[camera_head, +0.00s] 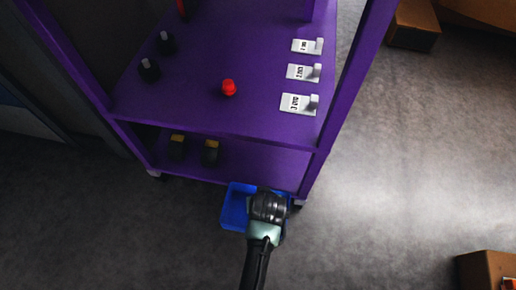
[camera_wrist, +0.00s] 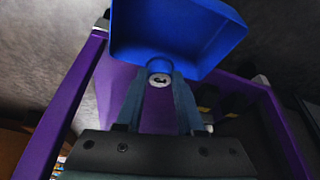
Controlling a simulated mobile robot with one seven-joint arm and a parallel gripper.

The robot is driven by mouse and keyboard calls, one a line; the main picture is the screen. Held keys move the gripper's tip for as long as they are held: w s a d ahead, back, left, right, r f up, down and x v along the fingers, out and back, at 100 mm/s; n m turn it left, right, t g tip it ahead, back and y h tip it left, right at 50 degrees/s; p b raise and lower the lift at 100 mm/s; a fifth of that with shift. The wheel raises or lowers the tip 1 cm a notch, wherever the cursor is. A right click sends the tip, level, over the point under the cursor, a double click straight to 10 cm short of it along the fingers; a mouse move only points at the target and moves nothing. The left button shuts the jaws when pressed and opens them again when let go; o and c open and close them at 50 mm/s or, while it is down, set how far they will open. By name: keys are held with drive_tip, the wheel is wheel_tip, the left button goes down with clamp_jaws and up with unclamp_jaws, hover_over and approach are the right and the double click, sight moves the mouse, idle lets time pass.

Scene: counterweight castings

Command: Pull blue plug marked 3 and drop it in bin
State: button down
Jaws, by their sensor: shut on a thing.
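My gripper (camera_wrist: 158,88) is shut on a small blue plug (camera_wrist: 159,66). The plug's pale round end with a dark mark, which looks like a 3 turned sideways, faces the wrist camera. The blue bin (camera_wrist: 172,62) fills the top of the wrist view, and the plug overlaps its lower edge there. In the head view the bin (camera_head: 234,212) is at the front foot of the purple rack, and my arm's end covers its right part. The fingers and plug are hidden in that view. I cannot tell how high the plug is over the bin.
The purple rack (camera_head: 190,88) carries a red knob (camera_head: 229,88), black knobs (camera_head: 150,70) and three white labelled plates with grey pieces (camera_head: 299,104). Its lower shelf holds two black-and-yellow items (camera_head: 210,152). Cardboard boxes (camera_head: 486,270) stand at right.

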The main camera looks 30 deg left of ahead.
drive_tip(key=shift+f+b, duration=2.95)
drive_tip(key=shift+b, duration=0.25)
drive_tip(key=shift+c, duration=2.2)
unclamp_jaws()
drive_tip(key=shift+r, duration=0.2)
drive_tip(key=p+v, duration=0.8)
drive_tip(key=v, duration=0.4)
drive_tip(key=shift+r+p, duration=0.4)
